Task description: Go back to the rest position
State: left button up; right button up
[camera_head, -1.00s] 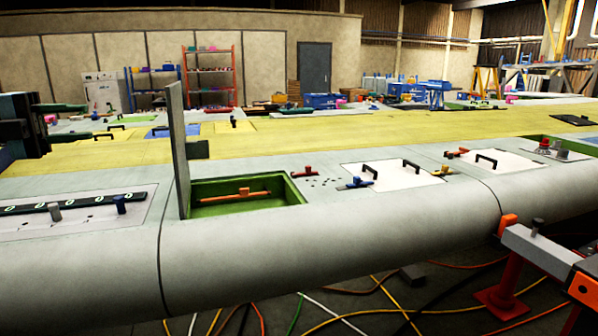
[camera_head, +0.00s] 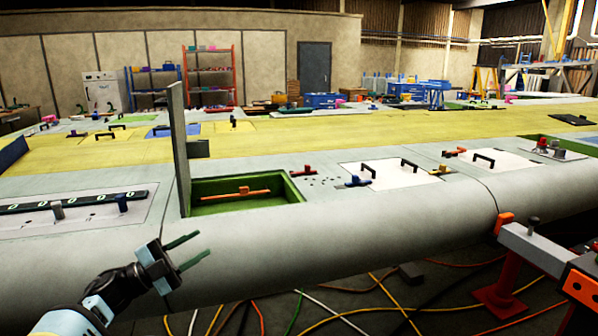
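My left gripper (camera_head: 190,251) is at the lower left, in front of the wing's rounded front edge. Its two dark green fingers are spread apart with nothing between them. My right gripper is not in view. The wing (camera_head: 340,240) runs across the whole picture. A green-lined open bay (camera_head: 295,187) is in its upper face, with an orange-handled bar (camera_head: 245,192) inside. A grey panel (camera_head: 180,140) stands upright at the bay's left side.
White covers with black handles (camera_head: 395,174) lie on the wing to the right. A black strip (camera_head: 70,202) lies at the left. An orange and grey stand (camera_head: 535,247) is at the lower right. Cables (camera_head: 370,295) lie on the floor below.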

pick_arm(q)
jog(key=s+d+f+n+t+y, duration=0.25)
jog(key=s+f+n+y, duration=0.25)
jog(key=s+f+n, duration=0.5)
jog(key=s+d+f+n+t+y, duration=0.2)
jog(key=s+f+n+t+y, duration=0.3)
jog(key=f, duration=1)
jog(key=s+f+n+g+y, duration=0.3)
jog(key=s+f, duration=0.3)
jog(key=s, duration=0.9)
jog(key=s+a+f+n+g+y, duration=0.1)
jog(key=s+f+n+g+y, duration=0.2)
jog(key=s, duration=1.3)
notch_tip(320, 180, down, 4)
jog(key=n+g, duration=0.1)
jog(key=g, duration=0.2)
jog(key=shift+a+n+y, duration=0.3)
jog(key=shift+n, duration=0.1)
jog(key=shift+s+f+g, duration=0.1)
jog(key=shift+g, duration=0.15)
